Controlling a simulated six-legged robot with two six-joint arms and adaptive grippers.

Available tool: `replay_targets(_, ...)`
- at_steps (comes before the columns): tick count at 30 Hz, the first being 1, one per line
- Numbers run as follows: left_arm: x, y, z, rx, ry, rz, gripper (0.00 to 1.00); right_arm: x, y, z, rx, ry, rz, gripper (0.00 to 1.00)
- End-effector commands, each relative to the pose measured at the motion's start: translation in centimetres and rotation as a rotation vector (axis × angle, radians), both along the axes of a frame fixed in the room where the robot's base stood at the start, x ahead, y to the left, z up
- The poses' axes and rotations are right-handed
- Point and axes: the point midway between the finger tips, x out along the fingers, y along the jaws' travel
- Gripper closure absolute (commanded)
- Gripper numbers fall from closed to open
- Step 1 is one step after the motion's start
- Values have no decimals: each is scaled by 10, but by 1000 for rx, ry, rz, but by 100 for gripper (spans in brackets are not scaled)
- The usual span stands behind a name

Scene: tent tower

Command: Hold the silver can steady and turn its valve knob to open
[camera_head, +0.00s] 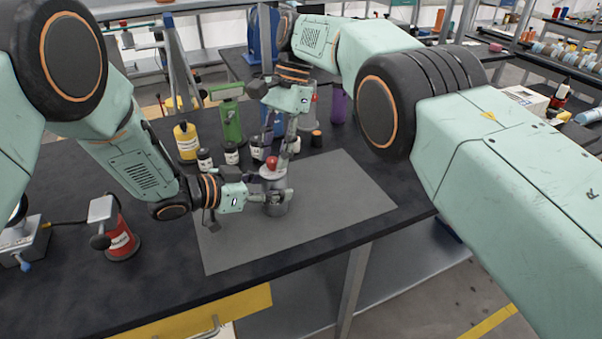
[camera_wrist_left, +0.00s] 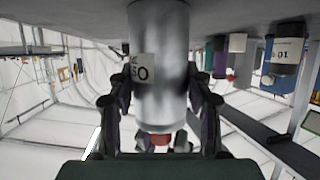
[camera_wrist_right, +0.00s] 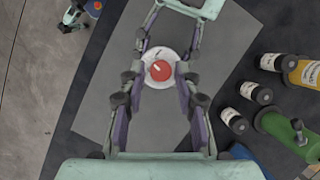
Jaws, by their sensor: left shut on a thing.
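The silver can (camera_head: 275,207) stands upright on the grey mat (camera_head: 345,190). Its red valve knob (camera_head: 272,162) sits on top. My left gripper (camera_head: 277,194) is shut on the can's body from the side. In the left wrist view the can (camera_wrist_left: 160,95) appears upside down between the fingers, with a partly hidden label and the red knob (camera_wrist_left: 161,139) below. My right gripper (camera_head: 280,149) points down from above. In the right wrist view its open fingers are on either side of the red knob (camera_wrist_right: 160,70), with visible gaps.
Behind the can stand a yellow bottle (camera_head: 186,142), a green can (camera_head: 231,124), several small dark bottles and a purple bottle (camera_head: 338,105). A red canister (camera_head: 120,240) stands at the left. The mat is clear in front and to the right.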

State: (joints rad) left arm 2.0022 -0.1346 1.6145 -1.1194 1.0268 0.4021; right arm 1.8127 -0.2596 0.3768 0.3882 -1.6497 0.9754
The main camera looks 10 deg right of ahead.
Motion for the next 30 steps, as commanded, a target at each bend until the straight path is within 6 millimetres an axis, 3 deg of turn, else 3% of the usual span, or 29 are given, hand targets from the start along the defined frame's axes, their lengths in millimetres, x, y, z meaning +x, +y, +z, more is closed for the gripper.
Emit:
replay_targets(14, -1, 0, -2, 4, 3, -1, 100, 0, -1, 1, 0, 0, -96, 68)
replay_targets(30, -1, 0, -2, 4, 3, -2, 100, -4, -3, 1, -2, -1, -439, 68)
